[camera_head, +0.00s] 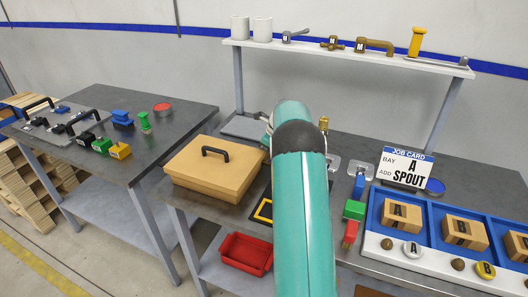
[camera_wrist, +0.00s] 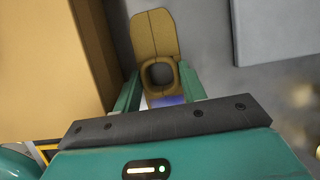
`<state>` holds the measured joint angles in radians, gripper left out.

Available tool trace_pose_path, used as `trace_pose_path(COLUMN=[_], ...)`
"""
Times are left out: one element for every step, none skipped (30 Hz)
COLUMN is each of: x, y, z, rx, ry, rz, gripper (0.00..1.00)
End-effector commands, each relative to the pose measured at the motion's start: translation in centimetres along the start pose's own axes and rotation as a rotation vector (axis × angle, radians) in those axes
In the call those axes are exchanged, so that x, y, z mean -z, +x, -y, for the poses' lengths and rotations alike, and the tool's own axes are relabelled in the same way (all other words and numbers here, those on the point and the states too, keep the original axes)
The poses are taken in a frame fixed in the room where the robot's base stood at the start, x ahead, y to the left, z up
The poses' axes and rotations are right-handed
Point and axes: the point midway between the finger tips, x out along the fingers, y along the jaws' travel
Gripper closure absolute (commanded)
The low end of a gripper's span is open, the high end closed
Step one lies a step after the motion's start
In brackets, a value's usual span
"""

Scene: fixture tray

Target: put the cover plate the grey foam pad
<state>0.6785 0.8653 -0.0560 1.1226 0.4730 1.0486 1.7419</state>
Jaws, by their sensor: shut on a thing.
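My gripper (camera_wrist: 160,90) is shut on a brown plate-like piece (camera_wrist: 155,35) with a rounded far end and a raised ring-like part between the fingers. It looks to be the cover plate. In the head view my arm hides the held piece and most of the gripper. A flat grey slab, which looks like the grey foam pad (camera_head: 240,128), lies on the bench behind the tan box. It also shows in the wrist view (camera_wrist: 280,30), to the right of the held piece and apart from it. I cannot tell the piece's height above the bench.
The tan lidded box (camera_head: 213,165) stands close left of my gripper. A shelf (camera_head: 350,58) with fittings rises behind. A blue-walled tray (camera_head: 430,213) with tan blocks and a job card (camera_head: 405,168) are at the right. A red bin (camera_head: 245,253) sits below.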

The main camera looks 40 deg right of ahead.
Motion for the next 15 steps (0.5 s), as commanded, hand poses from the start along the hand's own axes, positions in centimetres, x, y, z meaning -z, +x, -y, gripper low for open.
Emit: trace_pose_path(x=[-0.04, -0.04, -0.04, -0.04, -0.03, 0.01, 0.04, 0.07, 0.11, 0.11, 0.11, 0.11, 0.11, 0.1, 0.1], y=[-0.14, -0.14, -0.14, -0.14, -0.12, -0.03, 0.05, 0.13, 0.17, 0.16, 0.16, 0.15, 0.15, 0.15, 0.15], z=[0.07, 0.07, 0.07, 0.07, 0.06, 0.05, 0.05, 0.05, 0.04, 0.04, 0.04, 0.03, 0.03, 0.03, 0.03], rx=[0.002, 0.002, 0.002, 0.002, 0.002, 0.002, 0.001, 0.001, 0.001, 0.001, 0.001, 0.001, 0.001, 0.001, 0.001], ry=[0.0, 0.0, 0.0, 0.0, 0.0, 0.0, 0.0, 0.0, 0.001, 0.001, 0.001, 0.001, 0.001, 0.001, 0.001], rz=[0.001, 0.001, 0.001, 0.001, 0.001, 0.001, 0.001, 0.001, 0.0, 0.0, 0.0, 0.0, 0.0, 0.0, 0.0], gripper=[0.91, 0.91, 0.91, 0.91, 0.91, 0.91, 0.91, 0.91, 0.53, 0.5, 0.5, 0.5, 0.5, 0.5, 0.5])
